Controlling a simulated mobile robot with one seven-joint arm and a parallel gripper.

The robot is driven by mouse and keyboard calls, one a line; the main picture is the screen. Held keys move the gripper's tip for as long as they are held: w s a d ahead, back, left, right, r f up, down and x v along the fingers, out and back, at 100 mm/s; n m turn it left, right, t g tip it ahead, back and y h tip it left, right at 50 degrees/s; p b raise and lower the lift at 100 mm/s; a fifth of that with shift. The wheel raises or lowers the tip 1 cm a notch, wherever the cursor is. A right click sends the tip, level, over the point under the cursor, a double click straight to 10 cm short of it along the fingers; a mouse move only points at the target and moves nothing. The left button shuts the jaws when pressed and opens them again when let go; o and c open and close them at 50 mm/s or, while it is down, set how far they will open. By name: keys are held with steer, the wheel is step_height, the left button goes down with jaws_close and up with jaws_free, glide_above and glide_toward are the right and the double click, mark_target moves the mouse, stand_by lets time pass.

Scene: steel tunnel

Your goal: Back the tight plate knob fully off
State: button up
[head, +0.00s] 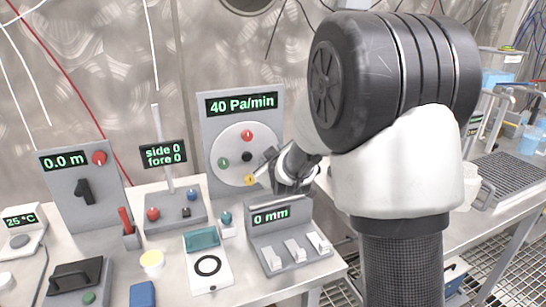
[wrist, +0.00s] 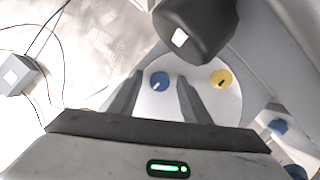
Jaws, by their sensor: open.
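The round white plate (head: 233,146) is on an upright panel reading 40 Pa/min. In the head view it carries a red knob (head: 247,135), a green knob (head: 223,163), a yellow knob (head: 250,180) and a black centre knob (head: 247,157). In the wrist view a blue knob (wrist: 159,81) lies between the fingertips of my open gripper (wrist: 160,88), with gaps at its sides. The yellow knob (wrist: 222,79) is right of the fingers. The large black knob (wrist: 195,30) is above them. My gripper (head: 268,167) hides the blue knob in the head view. Which knob is tight does not show.
A 0 mm switch box (head: 290,240) stands below my gripper. A joystick box (head: 175,208) and a 0.0 m panel (head: 80,180) stand to the left. A teal-lidded box (head: 207,262) is in front. A second bench (head: 505,170) is at right.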

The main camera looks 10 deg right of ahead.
steer(key=shift+r, duration=0.1)
steer(key=p+v, duration=0.2)
steer(key=v, duration=1.4)
steer(key=shift+s+r, duration=0.2)
steer(key=shift+s, duration=0.5)
steer(key=s+m+g, duration=0.7)
steer(key=s+g, duration=0.1)
steer(key=s, duration=1.5)
step_height(320, 180, up, 26)
steer(key=p, duration=2.6)
steer(key=shift+d+g+y, duration=0.3)
steer(key=shift+d+g, duration=0.1)
